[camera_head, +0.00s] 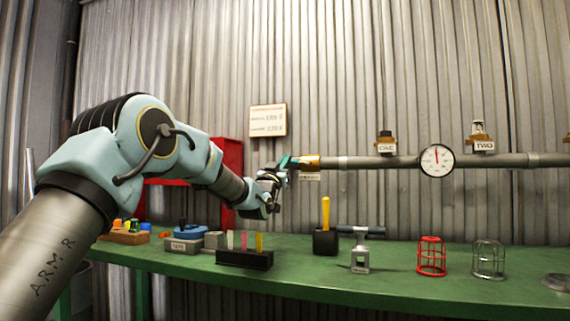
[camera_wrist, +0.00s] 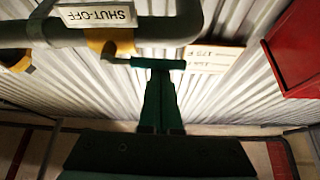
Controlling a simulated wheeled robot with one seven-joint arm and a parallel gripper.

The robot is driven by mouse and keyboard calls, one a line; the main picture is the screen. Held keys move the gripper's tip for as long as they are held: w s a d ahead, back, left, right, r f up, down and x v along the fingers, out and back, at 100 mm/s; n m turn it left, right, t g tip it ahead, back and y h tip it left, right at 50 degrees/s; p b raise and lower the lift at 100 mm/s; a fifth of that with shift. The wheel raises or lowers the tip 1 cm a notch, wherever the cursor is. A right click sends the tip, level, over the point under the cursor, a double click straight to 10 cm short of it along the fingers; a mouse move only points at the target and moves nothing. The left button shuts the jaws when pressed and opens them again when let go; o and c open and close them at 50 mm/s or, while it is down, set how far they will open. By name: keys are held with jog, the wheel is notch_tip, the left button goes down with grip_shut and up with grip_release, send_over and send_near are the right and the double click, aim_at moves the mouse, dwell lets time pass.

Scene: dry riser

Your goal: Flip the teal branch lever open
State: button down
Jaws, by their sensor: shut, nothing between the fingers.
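In the wrist view the teal branch lever (camera_wrist: 170,64) is a short bar lying across the picture, just beneath the grey pipe and beside a brass fitting (camera_wrist: 112,42). My gripper (camera_wrist: 158,76) has its two green fingers together, with nothing between them. The fingertips are right at the lever's bar; I cannot tell whether they touch it. In the head view my gripper (camera_head: 280,168) is at the left end of the wall pipe, by the brass fitting (camera_head: 308,162). The hand hides part of the lever there.
A grey pipe (camera_head: 380,162) with a gauge (camera_head: 437,159) runs along the corrugated wall. A SHUT-OFF label (camera_wrist: 95,15) hangs by the fitting. Below, the green bench (camera_head: 400,276) holds a black rack (camera_head: 245,259), a red cage (camera_head: 431,256) and other parts. A red cabinet (camera_wrist: 292,50) is near.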

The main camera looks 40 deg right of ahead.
dwell(0.4)
notch_tip(320, 180, up, 4)
jog(key=p, duration=0.2)
jog(key=b+v, duration=0.2)
jog(key=v, duration=0.8)
jog(key=shift+s+a, duration=0.2)
jog(key=shift+s, duration=0.2)
jog(key=shift+f, duration=0.1)
